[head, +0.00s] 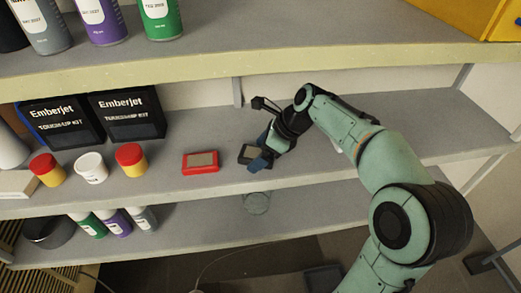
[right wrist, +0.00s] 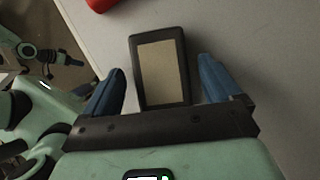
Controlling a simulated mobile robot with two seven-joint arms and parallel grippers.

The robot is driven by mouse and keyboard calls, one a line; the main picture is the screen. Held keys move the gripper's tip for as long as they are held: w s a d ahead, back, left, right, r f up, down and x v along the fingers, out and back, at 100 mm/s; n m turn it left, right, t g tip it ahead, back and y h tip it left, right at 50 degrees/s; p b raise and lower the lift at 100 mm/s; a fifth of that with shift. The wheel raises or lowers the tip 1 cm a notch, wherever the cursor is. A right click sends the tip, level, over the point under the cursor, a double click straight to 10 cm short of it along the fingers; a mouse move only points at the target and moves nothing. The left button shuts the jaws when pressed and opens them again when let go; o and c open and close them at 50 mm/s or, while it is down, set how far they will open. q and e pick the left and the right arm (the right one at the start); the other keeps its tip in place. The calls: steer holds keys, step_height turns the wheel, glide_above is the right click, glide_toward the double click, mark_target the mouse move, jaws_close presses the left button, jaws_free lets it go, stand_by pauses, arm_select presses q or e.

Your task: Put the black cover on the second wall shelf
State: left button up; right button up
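The black cover (head: 249,153), a small black rectangular case with a beige face, is at the middle shelf (head: 330,150), near its front. My right gripper (head: 263,154) is at it, with one blue finger in front. In the right wrist view the cover (right wrist: 160,68) lies between the two blue fingers of my right gripper (right wrist: 158,85), with a gap showing on each side. The fingers are apart and do not appear to press on it. Parts of an arm of mine (right wrist: 40,52) show at the left of that view, too small to read its fingers.
A similar red case (head: 201,163) lies left of the cover. Several jars (head: 91,168) and EmberJet boxes (head: 128,114) stand further left. The upper shelf (head: 270,35) holds spray cans (head: 161,18) and a yellow box (head: 465,15).

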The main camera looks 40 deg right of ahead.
mark_target(257, 153)
arm_select(q)
steer(key=shift+w, duration=0.1)
arm_select(e)
steer(key=shift+r, duration=0.15)
steer(key=shift+r, duration=0.25)
steer(key=v, duration=0.3)
steer(key=shift+w, duration=0.1)
steer(key=s+d, duration=0.2)
steer(key=s, duration=0.1)
steer(key=s+d+b, duration=0.1)
steer(key=s+d, duration=0.3)
steer(key=s, duration=0.1)
steer(key=shift+s+d+f+b, duration=0.25)
steer(key=shift+s+d+b, duration=0.05)
steer(key=shift+d+b, duration=0.1)
arm_select(q)
steer(key=shift+s+f, duration=1.3)
steer(key=shift+s, duration=0.25)
arm_select(e)
steer(key=shift+s+d, duration=0.4)
steer(key=shift+s, duration=0.05)
